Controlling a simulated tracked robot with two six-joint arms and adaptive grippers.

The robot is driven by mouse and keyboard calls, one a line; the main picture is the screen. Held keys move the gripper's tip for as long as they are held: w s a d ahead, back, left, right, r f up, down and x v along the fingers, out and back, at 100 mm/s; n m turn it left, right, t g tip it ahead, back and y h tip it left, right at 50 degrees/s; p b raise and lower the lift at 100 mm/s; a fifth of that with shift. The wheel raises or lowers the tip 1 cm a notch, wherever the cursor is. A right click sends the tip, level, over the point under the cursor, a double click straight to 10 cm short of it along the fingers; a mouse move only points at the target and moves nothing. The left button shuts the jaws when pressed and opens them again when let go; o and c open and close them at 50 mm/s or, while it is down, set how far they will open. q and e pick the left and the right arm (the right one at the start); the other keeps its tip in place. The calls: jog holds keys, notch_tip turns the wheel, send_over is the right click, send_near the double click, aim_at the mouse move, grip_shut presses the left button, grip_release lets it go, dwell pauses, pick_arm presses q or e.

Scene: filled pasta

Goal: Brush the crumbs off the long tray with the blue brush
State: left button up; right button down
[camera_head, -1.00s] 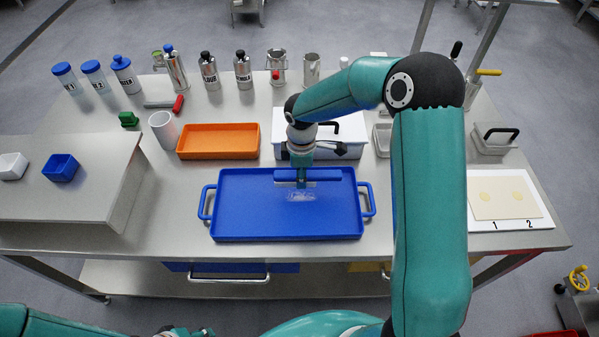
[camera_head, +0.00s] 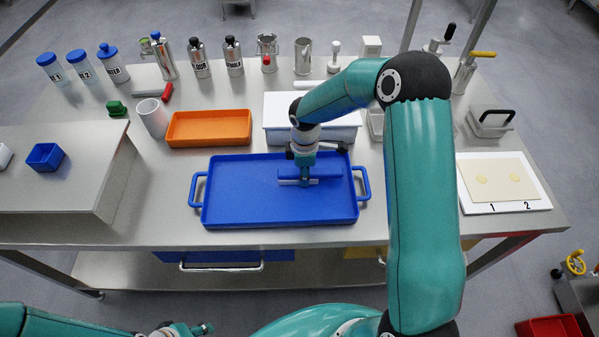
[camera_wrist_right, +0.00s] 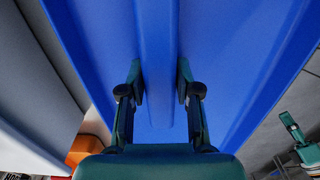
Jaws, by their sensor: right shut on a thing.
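The long blue tray (camera_head: 235,190) lies flat on the metal table, with a handle at each end. My right gripper (camera_head: 304,180) is over the tray's right half, shut on the blue brush (camera_head: 328,172). No crumbs can be made out now; the brush and gripper cover part of the tray. My left gripper (camera_head: 203,328) is at the bottom edge, small and unclear.
An orange tray (camera_head: 208,143) and a white lidded box (camera_head: 285,133) stand just behind the blue tray. A raised metal platform (camera_head: 75,185) is at left. A white board (camera_head: 520,202) with a pale sheet lies at right. Canisters line the back.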

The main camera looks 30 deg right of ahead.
aim_at(293, 172)
jog(key=shift+s+d+r+p, duration=0.15)
jog(key=shift+s+d+p, duration=0.05)
jog(key=shift+d+p, duration=0.15)
jog(key=w+a, duration=0.1)
jog(key=a+b, duration=0.1)
jog(key=a, duration=0.1)
jog(key=shift+w+f+b, duration=0.2)
jog(key=shift+w+b, duration=0.1)
jog(key=shift+w, duration=0.1)
jog(key=shift+w+a+r, duration=0.1)
jog(key=shift+a+r, duration=0.05)
jog(key=shift+r, duration=0.05)
notch_tip(293, 172, up, 3)
jog(key=shift+r+p, duration=0.15)
jog(key=shift+p, duration=0.9)
notch_tip(293, 172, up, 2)
jog(key=shift+r+p, duration=0.1)
jog(key=shift+p, duration=0.65)
pick_arm(q)
jog(key=shift+w+a+r+p, duration=0.1)
jog(key=shift+w+r+p, duration=0.15)
jog(key=shift+r, duration=0.45)
jog(key=shift+w+r+p, duration=0.15)
jog(key=shift+r+p, duration=0.1)
jog(key=shift+r, duration=0.5)
jog(key=shift+w+a+r+p, duration=0.1)
jog(key=shift+w+r+p, duration=0.15)
jog(key=shift+r, duration=0.45)
pick_arm(e)
jog(key=shift+r, duration=1.1)
